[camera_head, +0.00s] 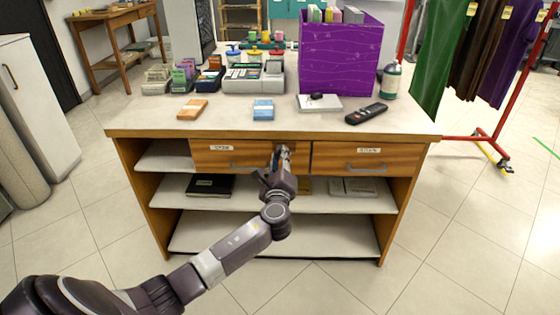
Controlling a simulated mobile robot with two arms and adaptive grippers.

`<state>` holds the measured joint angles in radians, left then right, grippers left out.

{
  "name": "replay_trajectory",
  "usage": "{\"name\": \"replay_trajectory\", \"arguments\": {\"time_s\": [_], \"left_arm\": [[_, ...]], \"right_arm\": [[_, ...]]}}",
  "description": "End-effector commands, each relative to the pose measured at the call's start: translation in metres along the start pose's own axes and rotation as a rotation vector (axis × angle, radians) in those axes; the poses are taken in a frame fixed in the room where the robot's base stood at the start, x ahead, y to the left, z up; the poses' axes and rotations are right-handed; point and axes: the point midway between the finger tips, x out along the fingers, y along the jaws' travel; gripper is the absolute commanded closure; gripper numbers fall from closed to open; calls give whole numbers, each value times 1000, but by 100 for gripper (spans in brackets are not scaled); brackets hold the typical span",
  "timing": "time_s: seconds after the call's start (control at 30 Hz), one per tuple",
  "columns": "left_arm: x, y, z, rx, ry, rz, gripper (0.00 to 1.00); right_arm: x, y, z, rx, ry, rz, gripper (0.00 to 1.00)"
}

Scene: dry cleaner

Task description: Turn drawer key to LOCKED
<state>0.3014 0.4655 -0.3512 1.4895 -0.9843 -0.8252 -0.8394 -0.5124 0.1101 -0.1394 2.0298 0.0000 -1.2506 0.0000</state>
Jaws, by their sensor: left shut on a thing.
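The wooden counter holds two closed drawers side by side, a left drawer (208,158) and a right drawer (340,152), each with a label and a grey handle. My left gripper (283,152) is at the right part of the left drawer's front, shut on the drawer key. The fingers cover the key, so its shape and the way it points cannot be made out. No LOCKED mark can be read. My right gripper is not in view.
Open shelves below hold a black binder (210,186) and a grey item (353,187). On the counter top (230,128) are a cash register (254,78), a purple crate (340,60), a black remote (366,113) and a bottle (391,80). A red clothes rack (482,140) stands right.

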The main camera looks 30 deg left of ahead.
Motion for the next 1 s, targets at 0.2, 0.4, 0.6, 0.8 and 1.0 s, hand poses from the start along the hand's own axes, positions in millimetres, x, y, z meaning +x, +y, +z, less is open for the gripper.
{"name": "replay_trajectory", "arguments": {"time_s": [0.2, 0.4, 0.6, 0.8, 1.0], "left_arm": [[0, 3, -2, -210, -1, 2, 100], [0, 3, -2, -395, 0, 3, 100], [0, 3, -2, -556, -1, 3, 100], [0, 2, -2, -674, 0, 3, 100], [0, 2, -1, -742, -1, 3, 100]], "right_arm": [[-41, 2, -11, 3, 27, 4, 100], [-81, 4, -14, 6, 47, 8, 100], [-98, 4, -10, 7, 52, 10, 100], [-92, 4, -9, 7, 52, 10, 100], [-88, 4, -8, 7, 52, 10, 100]]}}
